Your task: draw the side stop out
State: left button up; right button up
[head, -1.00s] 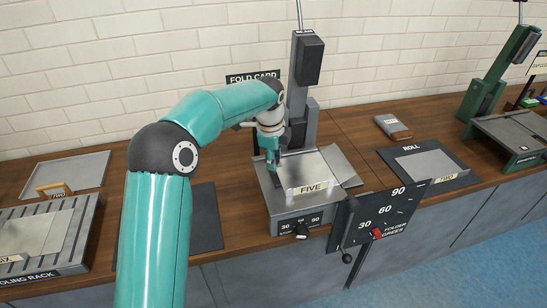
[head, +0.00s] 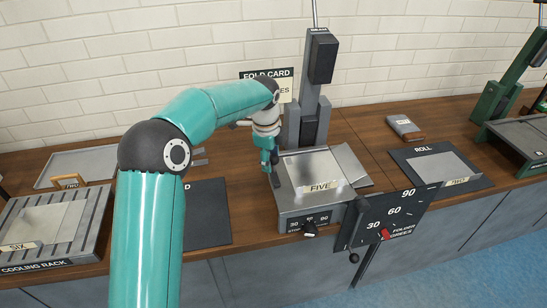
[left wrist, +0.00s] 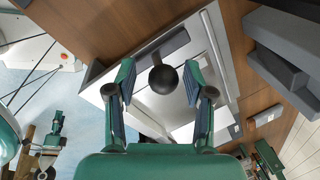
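The folder (head: 300,208) stands on the bench with a metal sheet marked FIVE (head: 318,168) on its top. My left gripper (head: 272,176) points down at the folder's left edge. In the left wrist view my left gripper (left wrist: 159,72) is open, its two fingers apart. A dark ball knob (left wrist: 163,79) lies between them with a gap visible on both sides. A dark bar (left wrist: 172,46), seemingly the side stop, lies just beyond the knob at the plate's edge. In the head view my gripper hides the knob. My right gripper is in neither view.
A tall dark post (head: 316,75) rises behind the folder. An angle plate (head: 380,215) is on its front right. A dark mat (head: 205,212) lies to its left, and the cooling rack (head: 45,228) is farther left. The ROLL board (head: 440,168) is to the right.

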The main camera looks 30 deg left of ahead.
pick_arm(q)
jog(key=shift+w+d, duration=0.15)
jog(key=shift+d, duration=0.05)
notch_tip(320, 180, up, 12)
jog(key=s, duration=0.2)
jog(key=shift+d+f, duration=0.15)
jog(key=shift+d, duration=0.05)
jog(key=shift+s, duration=0.1)
dwell(0.5)
